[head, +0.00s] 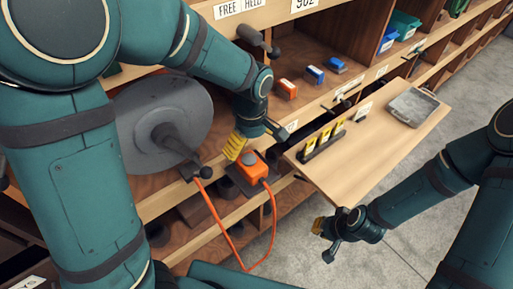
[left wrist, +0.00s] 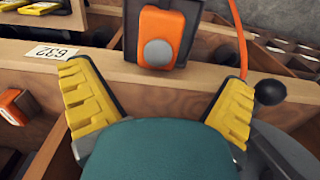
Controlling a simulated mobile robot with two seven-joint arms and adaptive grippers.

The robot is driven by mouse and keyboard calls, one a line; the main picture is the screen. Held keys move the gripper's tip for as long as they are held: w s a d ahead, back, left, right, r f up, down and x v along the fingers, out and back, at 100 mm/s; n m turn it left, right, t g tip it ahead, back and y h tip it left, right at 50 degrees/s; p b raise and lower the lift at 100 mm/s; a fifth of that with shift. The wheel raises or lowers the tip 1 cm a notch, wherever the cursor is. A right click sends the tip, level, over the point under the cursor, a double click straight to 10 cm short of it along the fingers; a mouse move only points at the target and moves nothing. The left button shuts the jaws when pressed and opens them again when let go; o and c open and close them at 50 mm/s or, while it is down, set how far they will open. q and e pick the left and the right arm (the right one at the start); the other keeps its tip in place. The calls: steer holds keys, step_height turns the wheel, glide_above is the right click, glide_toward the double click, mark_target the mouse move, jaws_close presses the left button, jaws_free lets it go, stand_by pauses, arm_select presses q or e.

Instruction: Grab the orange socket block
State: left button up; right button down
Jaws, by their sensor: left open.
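The orange socket block (head: 252,168) has a grey round face and sits on a dark plate at the front of a wooden shelf. An orange cable (head: 273,225) is at the block and hangs in a loop below it. In the left wrist view the block (left wrist: 170,18) is at the top centre, beyond the fingertips. My left gripper (head: 236,146) is open and empty, just beside the block in the head view. Its two yellow fingers (left wrist: 158,80) are spread wide in the left wrist view. My right gripper (head: 326,236) is far from the block, below the wooden board; its jaw opening is unclear.
A large grey disc with a shaft (head: 165,125) stands left of the block. A wooden board (head: 365,150) at the right carries a grey tray (head: 413,106) and a rack with yellow items (head: 323,142). Small orange and blue boxes (head: 315,75) lie on the shelf behind.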

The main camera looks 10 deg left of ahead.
mark_target(252, 162)
arm_select(q)
steer(key=shift+w+f, duration=0.3)
steer(key=shift+w, duration=0.6)
steer(key=f, duration=0.2)
steer(key=s+f, duration=0.1)
steer(key=f, duration=0.2)
steer(key=shift+b, duration=0.3)
steer(key=shift+w+f, duration=0.15)
steer(key=shift+f, duration=0.4)
steer(key=shift+s+a+f, duration=0.1)
steer(key=shift+s+f, duration=0.1)
steer(key=shift+f, duration=0.1)
step_height(252, 162, down, 4)
steer(key=shift+s+a+f, duration=0.15)
steer(key=shift+f, duration=0.1)
steer(key=c, duration=1.3)
